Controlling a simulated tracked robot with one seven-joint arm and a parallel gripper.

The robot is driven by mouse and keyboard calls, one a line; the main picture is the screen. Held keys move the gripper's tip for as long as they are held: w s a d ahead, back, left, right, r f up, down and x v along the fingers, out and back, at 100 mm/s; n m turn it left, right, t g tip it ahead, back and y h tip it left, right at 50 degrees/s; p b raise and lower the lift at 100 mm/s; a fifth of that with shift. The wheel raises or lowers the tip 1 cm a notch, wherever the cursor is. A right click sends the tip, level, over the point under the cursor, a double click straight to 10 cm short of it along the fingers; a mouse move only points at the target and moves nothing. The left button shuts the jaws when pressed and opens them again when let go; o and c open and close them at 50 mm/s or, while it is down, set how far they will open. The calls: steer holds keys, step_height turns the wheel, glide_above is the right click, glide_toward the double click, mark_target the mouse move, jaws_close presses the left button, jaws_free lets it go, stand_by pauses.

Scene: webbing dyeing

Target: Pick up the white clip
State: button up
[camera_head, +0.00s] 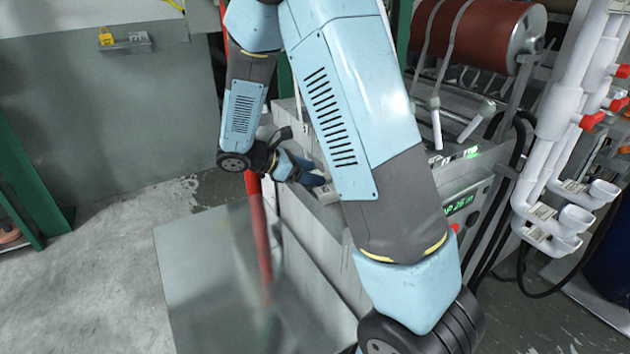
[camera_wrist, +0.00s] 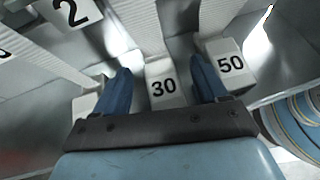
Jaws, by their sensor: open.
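In the wrist view, a white block-shaped clip (camera_wrist: 163,92) marked 30 sits at the end of a pale webbing strip. My gripper (camera_wrist: 161,68) is open, with one blue finger on each side of this clip. A gap shows at each side, and I cannot tell whether either finger touches it. Another white clip (camera_wrist: 228,66) marked 50 is just right of the right finger. A third white block (camera_wrist: 88,104) is partly hidden by the left finger. In the head view, my gripper (camera_head: 308,176) is low at the grey machine's left end, and the clips there are small and partly hidden.
A white piece (camera_wrist: 68,14) marked 2 is at the wrist view's upper left. Pale webbing strips (camera_wrist: 140,22) run up from the clips. The grey machine (camera_head: 318,258) has a red-brown roller (camera_head: 478,36). White pipes (camera_head: 560,130) stand right, and a red post (camera_head: 259,235) stands left.

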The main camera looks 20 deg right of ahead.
steer(key=shift+c, duration=0.4)
steer(key=c, duration=1.1)
steer(key=shift+r, duration=0.1)
